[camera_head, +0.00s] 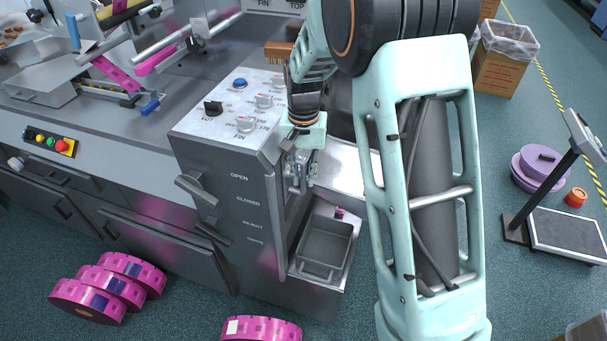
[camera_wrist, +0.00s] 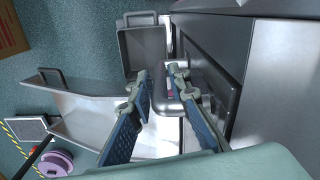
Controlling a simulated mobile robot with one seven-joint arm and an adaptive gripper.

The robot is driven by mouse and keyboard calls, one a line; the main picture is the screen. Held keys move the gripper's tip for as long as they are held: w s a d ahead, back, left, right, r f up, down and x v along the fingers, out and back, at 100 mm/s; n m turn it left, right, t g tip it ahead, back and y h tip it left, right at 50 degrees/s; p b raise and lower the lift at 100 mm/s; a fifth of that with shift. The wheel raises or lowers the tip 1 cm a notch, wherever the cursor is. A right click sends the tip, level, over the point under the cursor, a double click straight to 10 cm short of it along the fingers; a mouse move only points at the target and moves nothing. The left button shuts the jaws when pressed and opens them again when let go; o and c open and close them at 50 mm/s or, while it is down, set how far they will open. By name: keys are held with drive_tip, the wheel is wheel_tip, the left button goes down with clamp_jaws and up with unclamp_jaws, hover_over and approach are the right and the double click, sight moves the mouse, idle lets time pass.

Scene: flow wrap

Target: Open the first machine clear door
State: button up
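My gripper (camera_head: 302,178) hangs at the right side of the grey machine's control cabinet (camera_head: 225,205), above an open metal bin. In the wrist view, the two fingers of my gripper (camera_wrist: 160,75) are apart. A rounded metal bar (camera_wrist: 172,108), which looks like a handle, lies at the gap between them, close to the right finger; I cannot tell whether they touch. I cannot make out a clear door pane for certain in either view. My arm and gripper hide part of the machine's side in the head view.
The metal bin (camera_head: 325,248) stands low beside the cabinet, with a small pink item (camera_head: 339,213) at its back edge. A metal chute (camera_wrist: 90,108) lies beside the gripper. Pink rolls (camera_head: 107,287) sit on the floor. A floor scale (camera_head: 567,232) and cardboard box (camera_head: 503,60) stand right.

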clamp_jaws()
drive_tip(key=shift+d, duration=0.15)
